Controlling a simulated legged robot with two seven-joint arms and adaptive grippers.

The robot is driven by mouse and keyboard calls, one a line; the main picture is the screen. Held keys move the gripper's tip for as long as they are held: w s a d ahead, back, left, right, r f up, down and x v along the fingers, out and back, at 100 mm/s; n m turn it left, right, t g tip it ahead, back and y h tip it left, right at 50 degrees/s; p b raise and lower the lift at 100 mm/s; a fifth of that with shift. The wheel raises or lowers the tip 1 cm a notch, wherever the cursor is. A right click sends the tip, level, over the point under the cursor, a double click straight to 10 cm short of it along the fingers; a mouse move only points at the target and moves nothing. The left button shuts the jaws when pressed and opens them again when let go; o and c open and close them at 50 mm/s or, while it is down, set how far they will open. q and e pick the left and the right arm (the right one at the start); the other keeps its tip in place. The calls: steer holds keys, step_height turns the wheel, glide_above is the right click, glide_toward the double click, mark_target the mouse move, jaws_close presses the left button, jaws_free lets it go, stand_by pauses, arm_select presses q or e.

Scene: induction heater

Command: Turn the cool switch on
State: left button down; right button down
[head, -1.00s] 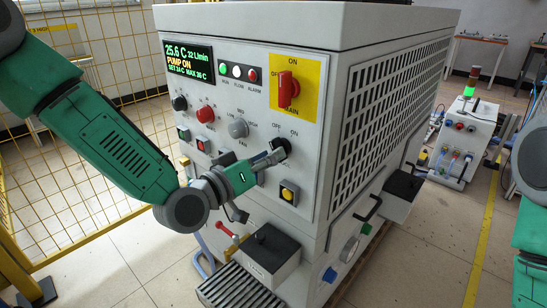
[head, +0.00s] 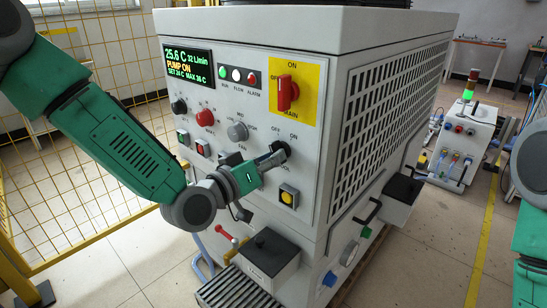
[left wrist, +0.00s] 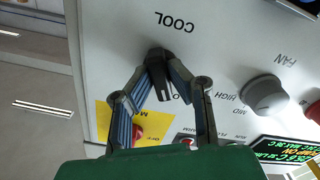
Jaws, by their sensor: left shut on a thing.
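The cool switch (head: 281,147) is a black rotary knob low on the right of the grey front panel, below OFF and ON marks. It also shows in the left wrist view (left wrist: 157,58) under the word COOL, seen upside down. Its grip bar stands nearly upright, between the marks; I cannot tell its exact setting. My left gripper (left wrist: 162,77) is shut on the knob, with one fingertip on each side of the bar. In the head view the left gripper (head: 271,159) reaches the knob from the lower left and partly covers it. My right gripper is out of view.
The red main switch (head: 287,92) on a yellow plate is above the knob. A grey fan knob (head: 238,131) is to its left and a yellow button (head: 289,196) below it. Black boxes (head: 271,252) jut out lower down. A yellow mesh fence (head: 100,60) stands at left.

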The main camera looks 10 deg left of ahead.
arm_select(q)
steer(key=shift+a+f+m+p, duration=0.1)
steer(key=shift+m+p, duration=0.35)
steer(key=shift+m, duration=3.05)
steer(key=c, duration=1.5)
jaws_free()
steer(key=shift+c, duration=0.2)
steer(key=v, duration=1.2)
steer(key=shift+f, duration=0.1)
